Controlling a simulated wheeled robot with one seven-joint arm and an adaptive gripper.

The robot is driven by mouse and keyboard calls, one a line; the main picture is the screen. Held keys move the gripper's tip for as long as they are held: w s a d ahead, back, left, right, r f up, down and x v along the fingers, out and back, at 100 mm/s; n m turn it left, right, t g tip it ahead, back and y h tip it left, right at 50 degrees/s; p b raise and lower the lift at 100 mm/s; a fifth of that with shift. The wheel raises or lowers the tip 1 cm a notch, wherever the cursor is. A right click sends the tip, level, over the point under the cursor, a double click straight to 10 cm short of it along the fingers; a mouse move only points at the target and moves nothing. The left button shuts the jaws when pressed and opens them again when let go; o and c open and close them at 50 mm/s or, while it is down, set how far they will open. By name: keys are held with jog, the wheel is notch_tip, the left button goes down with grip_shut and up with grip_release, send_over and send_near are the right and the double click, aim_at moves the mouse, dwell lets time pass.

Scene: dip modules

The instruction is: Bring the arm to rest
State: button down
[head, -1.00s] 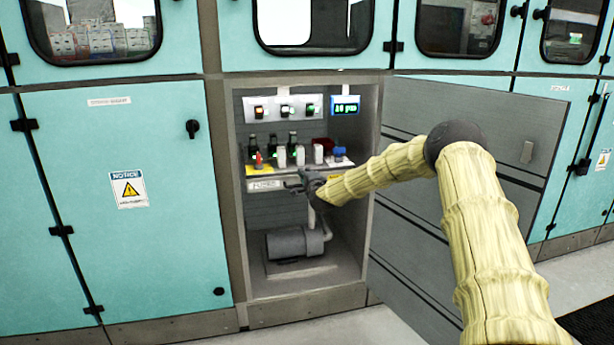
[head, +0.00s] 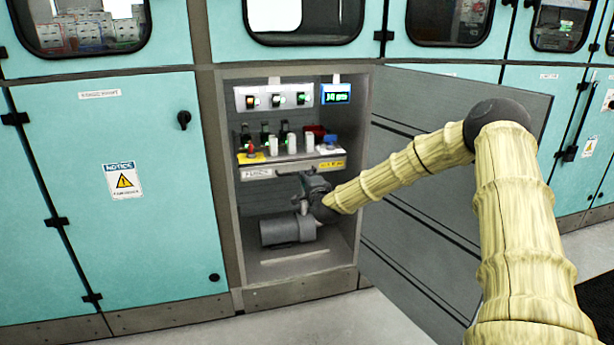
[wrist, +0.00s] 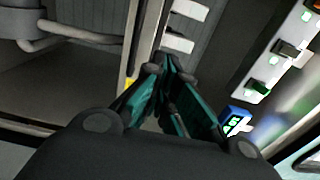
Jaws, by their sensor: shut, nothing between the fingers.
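My arm (head: 420,160), in a pale yellow ribbed sleeve, reaches from the lower right into an open cabinet bay. My gripper (head: 308,184) is in front of the bay, below the shelf front and near the top right of the grey pump. In the wrist view the fingers of my gripper (wrist: 165,68) are together with nothing between them. The fingertips look clear of the shelf edge, though the exact gap cannot be told.
The grey pump (head: 287,230) sits on the bay floor. Above are a switch panel (head: 273,99) and a blue display (head: 336,94). The open grey door (head: 430,225) stands right, behind my arm.

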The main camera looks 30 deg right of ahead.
jog(key=s+a+f+n+g+y, duration=0.35)
jog(key=s+a+f, duration=0.25)
jog(key=a+f, duration=0.55)
jog(key=s+a+f+n+g+y, duration=0.2)
jog(key=s+a+f+n, duration=0.35)
jog(key=a+f, duration=0.6)
jog(key=s+a+f+n+g, duration=0.2)
jog(key=s+a+f, duration=0.25)
jog(key=s, duration=0.45)
jog(key=s+a+f+n+g+y, duration=0.1)
jog(key=s+a+f+n+g, duration=0.15)
jog(key=s+f, duration=0.5)
jog(key=s+a+f+n+g, duration=0.2)
jog(key=s+a+f+n, duration=0.15)
jog(key=s, duration=0.75)
jog(key=s+f+n+g, duration=0.3)
jog(key=s+n+g, duration=0.15)
jog(key=s, duration=1.75)
notch_tip(320, 180, up, 28)
jog(key=p, duration=2.8)
jog(key=shift+a+g+h, duration=0.2)
jog(key=shift+g+h, duration=0.15)
jog(key=shift+h, duration=0.1)
jog(key=shift+r, duration=0.1)
